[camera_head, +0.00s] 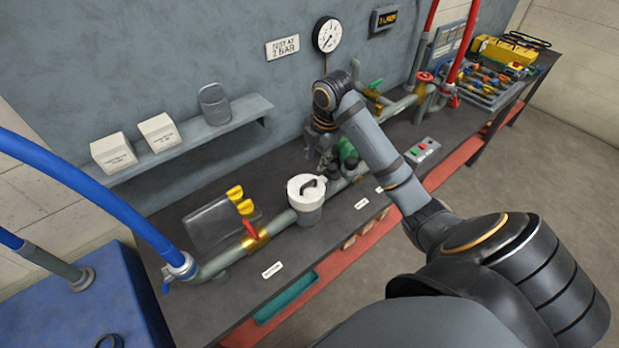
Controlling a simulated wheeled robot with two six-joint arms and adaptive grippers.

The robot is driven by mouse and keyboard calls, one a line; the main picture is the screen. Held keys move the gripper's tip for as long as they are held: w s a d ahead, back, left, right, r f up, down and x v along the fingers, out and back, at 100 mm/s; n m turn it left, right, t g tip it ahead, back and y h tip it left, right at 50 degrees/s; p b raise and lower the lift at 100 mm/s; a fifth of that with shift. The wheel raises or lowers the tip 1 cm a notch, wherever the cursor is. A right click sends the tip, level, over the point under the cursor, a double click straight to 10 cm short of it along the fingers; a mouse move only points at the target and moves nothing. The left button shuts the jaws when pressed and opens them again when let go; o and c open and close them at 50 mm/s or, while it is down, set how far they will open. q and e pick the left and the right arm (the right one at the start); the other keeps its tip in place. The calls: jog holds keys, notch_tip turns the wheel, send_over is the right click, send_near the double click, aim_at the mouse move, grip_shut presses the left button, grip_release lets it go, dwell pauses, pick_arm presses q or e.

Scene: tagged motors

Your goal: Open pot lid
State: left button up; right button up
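The pot (308,213) is a grey round vessel on the pipe line along the bench. Its white lid (297,184) with a dark curved handle (311,185) sits on top, and it looks closed. My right arm reaches in from the lower right. My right gripper (323,160) points down just behind and to the right of the lid, apart from it in the picture. Its fingers are small and dark, so I cannot tell whether they are open or shut. My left gripper is not in view.
Pipework with a red-handled valve (250,229) runs along the dark bench (230,305). A wall shelf (190,140) holds two white boxes and a grey canister. A button box (422,150) lies right of my arm. A blue hose (90,185) crosses the left side.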

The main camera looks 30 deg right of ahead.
jog(key=b, duration=0.6)
send_over(310, 182)
jog(key=s, duration=0.2)
notch_tip(310, 182, down, 6)
jog(key=f, duration=0.1)
jog(key=w+f, duration=0.1)
jog(key=f+p, duration=0.1)
jog(key=shift+w+d+f, duration=0.1)
jog(key=shift+w+f, duration=0.05)
jog(key=shift+w, duration=0.1)
jog(key=shift+f, duration=0.55)
jog(key=shift+c, duration=0.3)
grip_shut()
